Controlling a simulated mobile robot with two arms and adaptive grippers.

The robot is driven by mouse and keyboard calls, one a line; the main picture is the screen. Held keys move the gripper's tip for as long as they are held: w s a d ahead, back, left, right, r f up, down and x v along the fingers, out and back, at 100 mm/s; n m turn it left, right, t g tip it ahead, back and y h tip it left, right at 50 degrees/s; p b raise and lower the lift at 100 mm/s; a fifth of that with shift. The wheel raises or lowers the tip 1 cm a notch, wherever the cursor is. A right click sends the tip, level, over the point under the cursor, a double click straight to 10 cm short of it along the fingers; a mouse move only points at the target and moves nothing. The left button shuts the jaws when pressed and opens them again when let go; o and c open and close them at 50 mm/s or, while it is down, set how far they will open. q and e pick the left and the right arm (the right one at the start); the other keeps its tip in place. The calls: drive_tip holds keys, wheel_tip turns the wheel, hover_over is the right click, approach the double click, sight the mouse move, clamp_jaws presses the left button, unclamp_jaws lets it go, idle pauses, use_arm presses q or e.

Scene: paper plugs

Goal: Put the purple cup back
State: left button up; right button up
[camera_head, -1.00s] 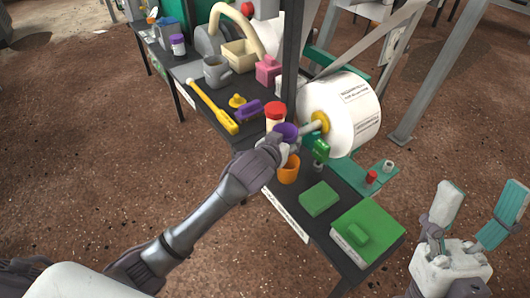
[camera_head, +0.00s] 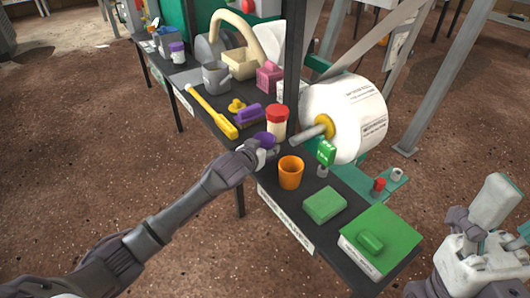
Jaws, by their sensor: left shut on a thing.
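The purple cup (camera_head: 266,139) is at the near edge of the dark table (camera_head: 262,176), left of the orange cup (camera_head: 291,172) and in front of the red-lidded white jar (camera_head: 277,122). My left gripper (camera_head: 262,152) is shut on the purple cup. The gripper hides the cup's lower part, and I cannot tell whether it touches the table. My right gripper (camera_head: 508,216) is at the right edge, away from the table, with its fingers apart and partly cut off by the frame.
A large white paper roll (camera_head: 345,115) on a spindle stands behind the cups. A purple brush-like item (camera_head: 249,115) and a yellow tool (camera_head: 212,113) lie to the left. A green block (camera_head: 324,204) and a green-topped box (camera_head: 380,240) lie to the right.

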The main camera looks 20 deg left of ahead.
use_arm(q)
drive_tip(key=shift+r, duration=0.15)
drive_tip(key=shift+f, duration=0.2)
drive_tip(key=o, duration=1.1)
drive_tip(key=shift+o, duration=0.2)
drive_tip(key=shift+r, duration=0.1)
